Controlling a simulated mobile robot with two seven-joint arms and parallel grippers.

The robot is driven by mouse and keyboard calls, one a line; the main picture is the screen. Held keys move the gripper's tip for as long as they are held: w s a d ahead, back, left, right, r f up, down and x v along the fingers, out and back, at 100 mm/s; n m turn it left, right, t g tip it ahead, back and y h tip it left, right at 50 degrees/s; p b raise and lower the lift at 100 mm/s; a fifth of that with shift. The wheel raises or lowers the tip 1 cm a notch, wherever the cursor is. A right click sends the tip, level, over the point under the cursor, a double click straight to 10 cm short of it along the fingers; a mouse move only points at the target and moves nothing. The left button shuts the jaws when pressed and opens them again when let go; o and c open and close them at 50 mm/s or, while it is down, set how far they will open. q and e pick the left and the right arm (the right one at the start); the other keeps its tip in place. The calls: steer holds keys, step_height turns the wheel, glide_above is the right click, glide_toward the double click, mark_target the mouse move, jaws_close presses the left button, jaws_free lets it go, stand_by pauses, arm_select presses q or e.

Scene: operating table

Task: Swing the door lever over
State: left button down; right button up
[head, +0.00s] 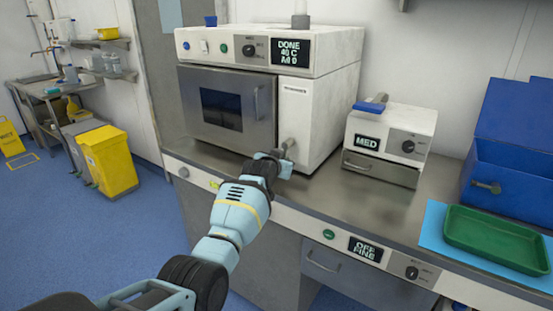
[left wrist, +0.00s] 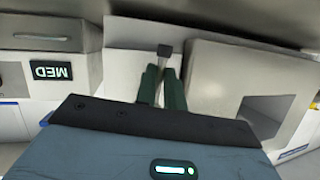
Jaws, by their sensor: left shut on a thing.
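The door lever (head: 288,144) is a short grey handle low on the front of the white-and-steel oven, just right of its door (head: 226,108). The door has a dark window and appears closed. My left gripper (head: 280,158) is at the lever, with the arm reaching in from the lower left. The fingers hide part of the lever. My right gripper is in neither view.
A small white box marked MED (head: 390,138) stands right of the oven on the steel counter (head: 330,190). A green tray (head: 497,238) on a blue sheet and a blue bin (head: 510,180) are at the right. The counter before the MED box is clear.

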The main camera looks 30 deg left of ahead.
arm_select(q)
steer(key=shift+d+r+n, duration=0.1)
steer(key=shift+d+n, duration=0.05)
steer(key=shift+n, duration=0.15)
steer(key=shift+d+h, duration=0.1)
steer(key=shift+h, duration=0.2)
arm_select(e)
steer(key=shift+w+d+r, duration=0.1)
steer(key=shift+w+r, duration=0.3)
arm_select(q)
steer(key=shift+p, duration=0.3)
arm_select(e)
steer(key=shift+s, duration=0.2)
arm_select(q)
steer(key=c, duration=1.5)
jaws_free()
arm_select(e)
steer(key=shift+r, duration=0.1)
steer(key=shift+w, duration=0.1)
